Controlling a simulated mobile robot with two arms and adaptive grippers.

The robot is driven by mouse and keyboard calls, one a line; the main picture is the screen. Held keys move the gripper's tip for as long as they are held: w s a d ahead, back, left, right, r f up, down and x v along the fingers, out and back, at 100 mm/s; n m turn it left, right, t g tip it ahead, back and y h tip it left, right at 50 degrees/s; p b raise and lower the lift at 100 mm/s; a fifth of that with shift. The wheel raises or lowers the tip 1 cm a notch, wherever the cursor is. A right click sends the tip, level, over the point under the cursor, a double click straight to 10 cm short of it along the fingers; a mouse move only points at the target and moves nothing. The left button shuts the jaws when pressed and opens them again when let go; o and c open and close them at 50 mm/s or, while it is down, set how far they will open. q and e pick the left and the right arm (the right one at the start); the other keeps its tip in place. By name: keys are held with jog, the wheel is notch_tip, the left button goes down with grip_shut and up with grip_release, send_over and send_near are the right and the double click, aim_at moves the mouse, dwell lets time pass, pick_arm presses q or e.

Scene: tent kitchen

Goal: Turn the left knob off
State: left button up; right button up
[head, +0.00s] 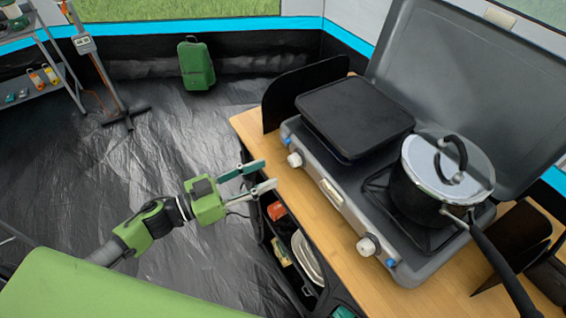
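A grey camping stove (330,199) stands on a wooden counter with its lid raised. Its left knob (294,160) is white and sits on the front face at the left end. The right knob (368,245) is white and sits farther right on the same face. The knobs' exact turn angles are too small to read. My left gripper (270,174) is open and empty, near the counter's front edge. Its fingers point right toward the left knob, with a short gap to it. My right gripper is not in view.
A black griddle plate (355,112) covers the stove's left side. A lidded pot (425,196) stands on the right, its long black handle (503,272) reaching past the counter's front. A shelf with dishes (307,255) lies under the counter. The floor at left is mostly clear.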

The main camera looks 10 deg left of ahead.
aim_at(290, 163)
pick_arm(q)
jog(key=p+x, duration=0.1)
jog(key=x, duration=0.5)
jog(key=shift+w+d, duration=0.1)
jog(key=shift+w, duration=0.05)
jog(key=c, duration=1.1)
